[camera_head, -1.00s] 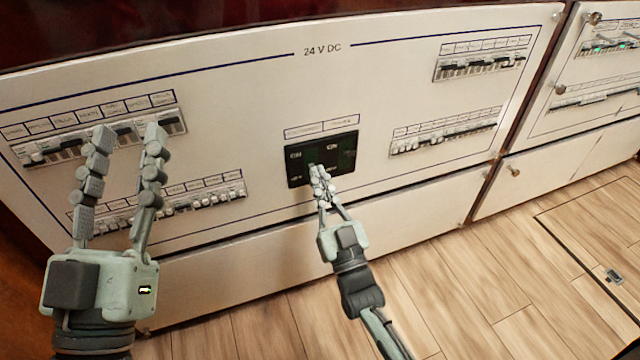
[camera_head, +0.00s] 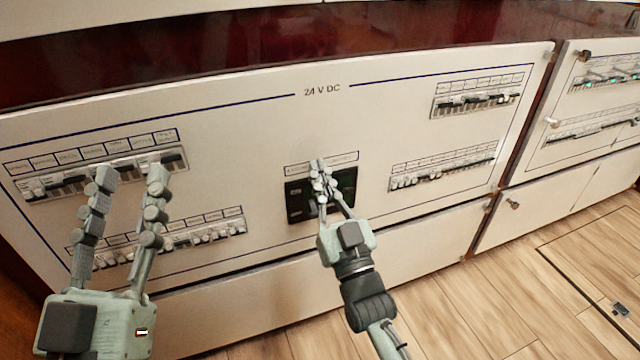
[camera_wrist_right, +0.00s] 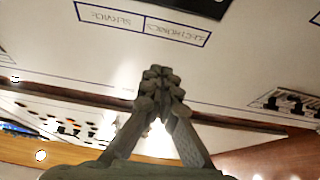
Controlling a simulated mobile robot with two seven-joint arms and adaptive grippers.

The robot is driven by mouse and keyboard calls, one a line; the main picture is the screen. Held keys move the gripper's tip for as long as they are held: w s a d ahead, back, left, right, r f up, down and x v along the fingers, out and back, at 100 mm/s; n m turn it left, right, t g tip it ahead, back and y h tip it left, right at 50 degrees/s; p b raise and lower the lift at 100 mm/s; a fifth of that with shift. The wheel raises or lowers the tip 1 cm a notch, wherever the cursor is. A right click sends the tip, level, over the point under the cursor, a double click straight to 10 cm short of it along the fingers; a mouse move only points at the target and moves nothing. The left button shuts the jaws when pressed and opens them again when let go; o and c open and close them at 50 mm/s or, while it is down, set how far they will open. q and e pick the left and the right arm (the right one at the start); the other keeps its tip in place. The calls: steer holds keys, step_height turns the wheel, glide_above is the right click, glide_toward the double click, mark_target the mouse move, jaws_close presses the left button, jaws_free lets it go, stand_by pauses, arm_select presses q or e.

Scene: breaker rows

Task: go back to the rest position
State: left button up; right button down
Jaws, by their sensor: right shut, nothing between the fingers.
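My left gripper (camera_head: 129,180) is open in the head view, its two fingers apart in front of the left breaker rows. No object shows between them. My right gripper (camera_head: 320,167) is shut and empty in front of the black display (camera_head: 295,203) in the middle of the panel, covering part of it. In the right wrist view the right gripper's fingertips (camera_wrist_right: 160,75) meet, with nothing between them. Whether the fingertips touch the panel cannot be told.
The white 24 V DC panel (camera_head: 240,130) carries an upper left breaker row (camera_head: 75,183), an upper right row (camera_head: 470,103) and a lower right row (camera_head: 445,170). Another panel (camera_head: 600,110) stands at the right. Wooden floor (camera_head: 480,300) is clear in front.

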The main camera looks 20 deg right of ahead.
stand_by(0.3)
